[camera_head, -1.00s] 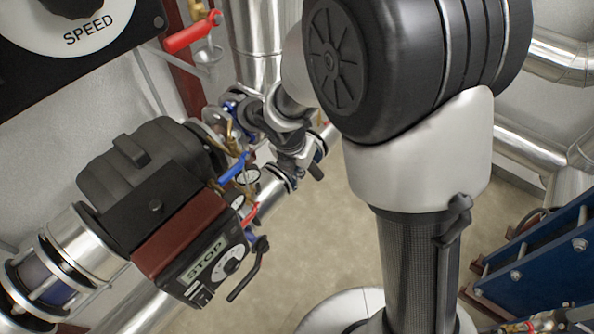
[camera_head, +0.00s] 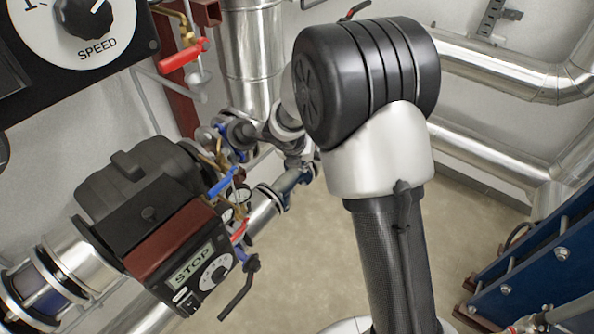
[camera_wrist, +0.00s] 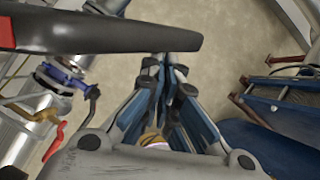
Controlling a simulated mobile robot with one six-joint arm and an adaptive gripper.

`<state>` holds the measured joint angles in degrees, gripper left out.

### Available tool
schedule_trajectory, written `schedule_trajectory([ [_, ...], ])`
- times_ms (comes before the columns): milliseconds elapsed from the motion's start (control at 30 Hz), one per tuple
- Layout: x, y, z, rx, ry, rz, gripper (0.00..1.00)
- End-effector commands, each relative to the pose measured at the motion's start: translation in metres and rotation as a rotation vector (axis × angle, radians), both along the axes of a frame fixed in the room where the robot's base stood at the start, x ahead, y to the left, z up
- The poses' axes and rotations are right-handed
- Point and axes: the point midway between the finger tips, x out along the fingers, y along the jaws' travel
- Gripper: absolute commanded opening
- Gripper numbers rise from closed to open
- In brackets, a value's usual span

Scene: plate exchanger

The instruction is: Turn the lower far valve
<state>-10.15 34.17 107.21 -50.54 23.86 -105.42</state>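Several coloured valve handles show in the head view at the pipework: an upper red handle (camera_head: 182,54), a blue handle (camera_head: 223,181), and a lower red handle (camera_head: 240,231). A black lever (camera_head: 240,290) sticks out below them. I cannot tell which one is the lower far valve. My gripper (camera_wrist: 167,66) shows in the wrist view, its fingers drawn together at the tips with nothing seen between them. It is hidden in the head view. A large dark bar (camera_wrist: 100,32) with a red part at its left end crosses close in front of the wrist camera.
A dark pump with a STOP panel (camera_head: 192,265) stands at the left. A SPEED dial panel (camera_head: 97,50) is at the upper left. A blue plate exchanger (camera_head: 540,275) is at the right. Metal pipes (camera_head: 490,70) run along the back wall. Beige floor (camera_head: 300,270) lies open between.

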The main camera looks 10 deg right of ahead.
Motion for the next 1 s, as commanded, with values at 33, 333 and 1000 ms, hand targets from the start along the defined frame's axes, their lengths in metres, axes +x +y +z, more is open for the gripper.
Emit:
schedule_trajectory([
  [33, 0.008, -0.005, 0.003, 0.000, -0.005, -0.007, 0.00],
  [333, 0.035, -0.018, 0.012, -0.088, -0.087, 0.111, 0.00],
  [1000, 0.083, -0.029, 0.041, -0.196, -0.187, 0.257, 0.00],
])
